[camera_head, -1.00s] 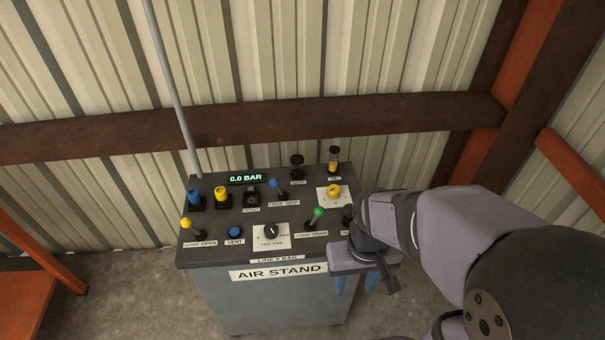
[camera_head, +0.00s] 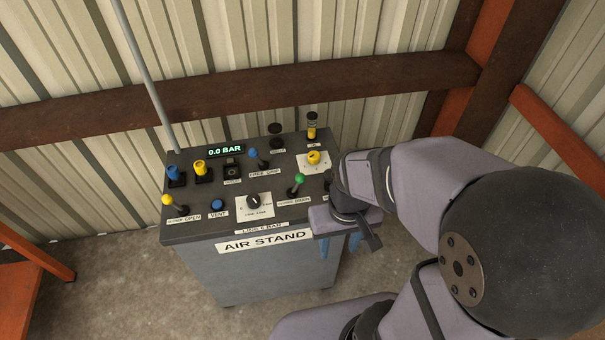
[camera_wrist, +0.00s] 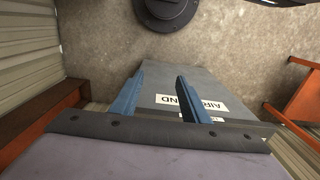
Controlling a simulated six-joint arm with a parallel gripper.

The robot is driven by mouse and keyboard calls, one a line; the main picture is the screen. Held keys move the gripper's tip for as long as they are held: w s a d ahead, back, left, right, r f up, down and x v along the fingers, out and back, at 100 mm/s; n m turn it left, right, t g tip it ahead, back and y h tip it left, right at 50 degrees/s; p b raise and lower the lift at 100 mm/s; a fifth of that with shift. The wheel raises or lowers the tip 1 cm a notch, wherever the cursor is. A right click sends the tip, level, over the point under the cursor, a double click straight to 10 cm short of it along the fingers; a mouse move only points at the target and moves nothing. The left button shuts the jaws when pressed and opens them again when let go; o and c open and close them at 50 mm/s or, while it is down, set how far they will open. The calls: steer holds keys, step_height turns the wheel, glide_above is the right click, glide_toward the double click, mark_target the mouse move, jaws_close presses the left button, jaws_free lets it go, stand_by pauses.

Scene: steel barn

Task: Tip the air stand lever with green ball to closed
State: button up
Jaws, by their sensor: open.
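The lever with the green ball (camera_head: 299,180) stands near the front right of the air stand's top panel, above a small label that I read as DRAIN. Its stem leans up and to the right from its base. My gripper (camera_head: 341,245) hangs just right of the stand's front edge, apart from the lever, with its blue fingers pointing down. In the wrist view my gripper (camera_wrist: 158,98) has its fingers spread with nothing between them. The air stand (camera_wrist: 160,80) shows beyond them, and the green ball is out of that view.
A yellow-ball lever (camera_head: 167,200) and a blue-ball lever (camera_head: 254,154) stand on the same panel. Brown wall beams are behind.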

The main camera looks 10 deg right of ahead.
steer(key=shift+c, duration=0.7)
steer(key=c, duration=0.5)
steer(key=shift+w+m, duration=0.2)
steer(key=shift+m, duration=0.1)
jaws_close()
steer(key=w+d+m+y+b, duration=0.1)
steer(key=w+d+m+y, duration=0.2)
steer(key=w+m, duration=0.3)
steer(key=w+d+r+m+t+y+b, duration=0.1)
steer(key=w+d+m+y, duration=0.2)
steer(key=w+m, duration=0.4)
steer(key=w+d+m+t+y+b, duration=0.1)
steer(key=w+d+m+y+b, duration=0.1)
steer(key=w+m, duration=0.4)
steer(key=w+d+y, duration=0.1)
steer(key=w+y, duration=0.1)
steer(key=shift+w+r+m, duration=0.15)
steer(key=shift+w+m, duration=0.15)
steer(key=shift+w, duration=0.05)
